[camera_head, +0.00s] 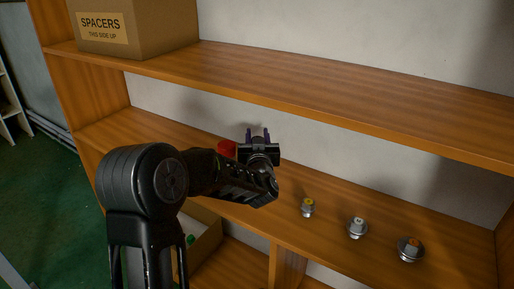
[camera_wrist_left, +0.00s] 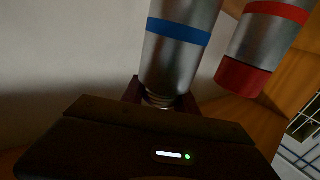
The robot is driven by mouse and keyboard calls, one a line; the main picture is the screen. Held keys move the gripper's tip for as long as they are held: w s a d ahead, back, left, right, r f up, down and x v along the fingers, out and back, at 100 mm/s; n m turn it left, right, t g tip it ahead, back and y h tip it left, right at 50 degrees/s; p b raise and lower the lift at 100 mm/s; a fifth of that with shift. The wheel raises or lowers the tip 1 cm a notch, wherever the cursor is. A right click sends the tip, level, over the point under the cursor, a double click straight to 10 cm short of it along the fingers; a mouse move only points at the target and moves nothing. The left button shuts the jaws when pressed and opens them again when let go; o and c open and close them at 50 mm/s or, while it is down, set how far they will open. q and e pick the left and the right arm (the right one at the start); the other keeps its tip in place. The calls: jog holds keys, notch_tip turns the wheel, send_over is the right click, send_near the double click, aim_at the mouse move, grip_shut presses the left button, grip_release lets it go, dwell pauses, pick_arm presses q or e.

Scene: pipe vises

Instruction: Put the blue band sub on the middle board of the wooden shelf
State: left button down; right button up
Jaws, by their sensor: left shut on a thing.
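My left gripper (camera_head: 258,137) reaches over the middle board (camera_head: 160,123) of the wooden shelf. In the left wrist view it is shut on the blue band sub (camera_wrist_left: 172,60), a grey metal cylinder with a blue ring, near its narrow threaded end. In the head view this sub is hidden behind my gripper and arm. A red band sub (camera_wrist_left: 252,50) stands close beside it in the left wrist view; a red part of it (camera_head: 226,149) shows left of my gripper in the head view. I cannot tell whether the blue band sub touches the board. My right gripper is out of view.
A SPACERS box (camera_head: 150,25) sits on the upper board (camera_head: 300,85), which overhangs behind my gripper. An open carton (camera_head: 205,240) is below.

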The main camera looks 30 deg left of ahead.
pick_arm(q)
jog(key=shift+r, duration=0.1)
jog(key=shift+f+b, duration=0.3)
jog(key=shift+f, duration=1.6)
jog(key=shift+f, duration=0.2)
jog(key=c, duration=0.9)
grip_release()
jog(key=shift+c, duration=0.2)
jog(key=shift+r, duration=0.15)
jog(key=v, duration=1.2)
